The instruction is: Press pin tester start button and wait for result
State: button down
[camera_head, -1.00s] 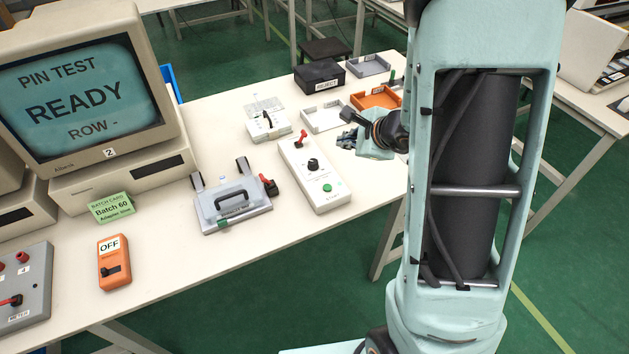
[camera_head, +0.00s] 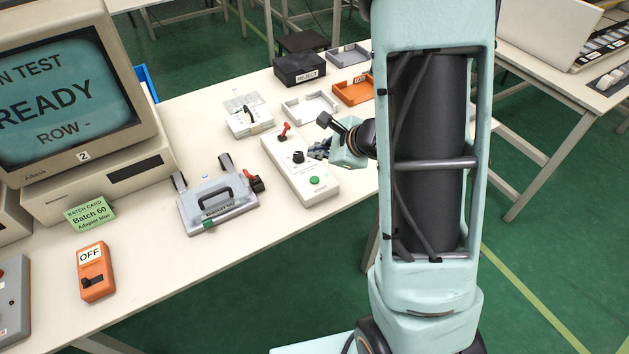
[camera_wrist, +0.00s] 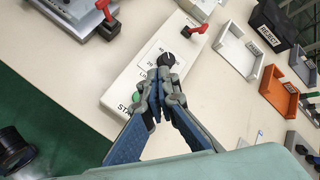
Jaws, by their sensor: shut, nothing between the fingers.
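The pin tester control box (camera_head: 290,180) is a long white box on the table, with a red lever (camera_head: 284,130), a black knob (camera_head: 298,157) and a green button (camera_head: 314,180). My gripper (camera_head: 318,151) is shut and empty, just right of the box near the knob. In the wrist view my fingertips (camera_wrist: 160,80) appear over the box, near the knob (camera_wrist: 166,60). The green button (camera_wrist: 137,97) is partly hidden by a finger there, beside a partly covered "STA…" label. I cannot tell whether the fingers touch the box. The monitor (camera_head: 62,85) shows "READY" and "ROW -".
Behind stand a small white unit (camera_head: 249,118), a white tray (camera_head: 310,107), an orange tray (camera_head: 353,92) and a black REJECT box (camera_head: 300,68).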

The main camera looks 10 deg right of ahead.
jog(key=b, duration=0.4)
send_over(316, 181)
notch_tip(316, 181, down, 6)
jog(key=shift+r, duration=0.25)
jog(key=shift+f+b, duration=0.75)
jog(key=shift+f+b, duration=0.2)
jog(key=shift+b, duration=0.1)
jog(key=shift+f+b, duration=0.25)
jog(key=shift+b, duration=0.2)
jog(key=shift+f+b, duration=0.35)
jog(key=shift+b, duration=0.2)
dwell(0.7)
jog(key=shift+r, duration=0.15)
jog(key=shift+r+p, duration=0.4)
jog(key=shift+r, duration=0.25)
